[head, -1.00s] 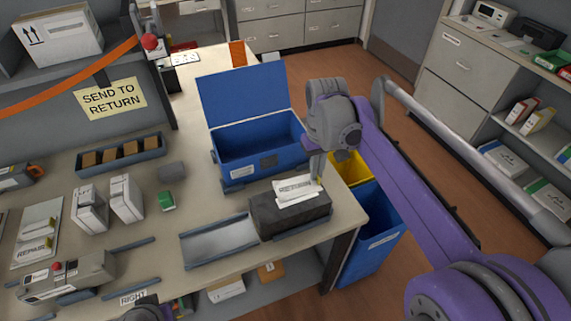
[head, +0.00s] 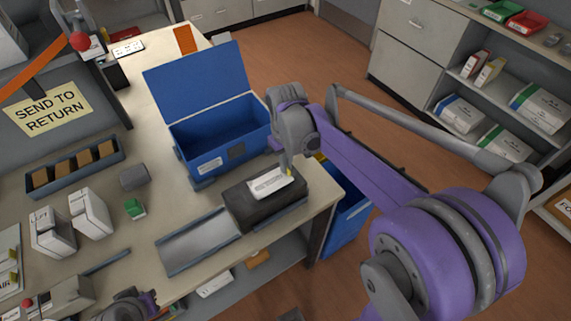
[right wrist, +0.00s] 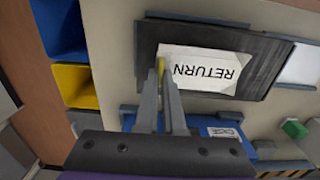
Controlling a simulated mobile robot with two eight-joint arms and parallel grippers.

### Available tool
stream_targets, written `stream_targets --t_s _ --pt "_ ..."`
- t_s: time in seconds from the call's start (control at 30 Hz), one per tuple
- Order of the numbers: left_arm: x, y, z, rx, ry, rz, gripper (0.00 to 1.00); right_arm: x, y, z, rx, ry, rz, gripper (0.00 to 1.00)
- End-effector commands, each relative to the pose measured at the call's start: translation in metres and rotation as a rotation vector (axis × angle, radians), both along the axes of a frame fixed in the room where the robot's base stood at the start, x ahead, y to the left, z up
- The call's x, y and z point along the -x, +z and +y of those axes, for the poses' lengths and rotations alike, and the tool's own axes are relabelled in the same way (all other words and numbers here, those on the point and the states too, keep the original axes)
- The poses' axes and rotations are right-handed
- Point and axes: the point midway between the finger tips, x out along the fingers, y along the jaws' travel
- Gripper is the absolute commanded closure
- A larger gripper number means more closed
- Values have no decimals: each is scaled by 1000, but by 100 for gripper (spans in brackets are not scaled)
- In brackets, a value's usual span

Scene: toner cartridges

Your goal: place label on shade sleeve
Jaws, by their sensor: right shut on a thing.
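The white label (head: 268,183), printed RETURN, is over the top of the dark sleeve (head: 238,209) near the table's right edge. In the right wrist view the label (right wrist: 205,72) lies within the outline of the sleeve (right wrist: 268,45), slightly askew; whether it touches cannot be told. My right gripper (head: 287,172) is shut on the label's end, with a yellow tab at the fingertips (right wrist: 161,70). My left gripper (head: 135,302) is partly visible at the bottom edge; its fingers cannot be made out.
An open blue bin (head: 222,135) stands behind the sleeve. A grey metal tray (head: 198,240) lies to its left. White boxes (head: 90,213), a green block (head: 134,208) and a parts tray (head: 75,168) are farther left. Blue and yellow bins stand below the table's right edge.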

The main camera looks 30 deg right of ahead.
Motion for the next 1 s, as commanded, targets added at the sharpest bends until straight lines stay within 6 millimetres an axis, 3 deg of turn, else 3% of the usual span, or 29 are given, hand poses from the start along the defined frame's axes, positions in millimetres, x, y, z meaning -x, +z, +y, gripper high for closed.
stream_targets --t_s 0.4,0.6,1.0 --pt "1 -4 0 0 0 2 100 0 -8 0 0 0 0 100" --pt "1 -3 0 0 0 2 100 0 -7 0 0 0 0 65" --pt "0 1 0 0 0 -1 100 0 3 0 0 0 -1 65"
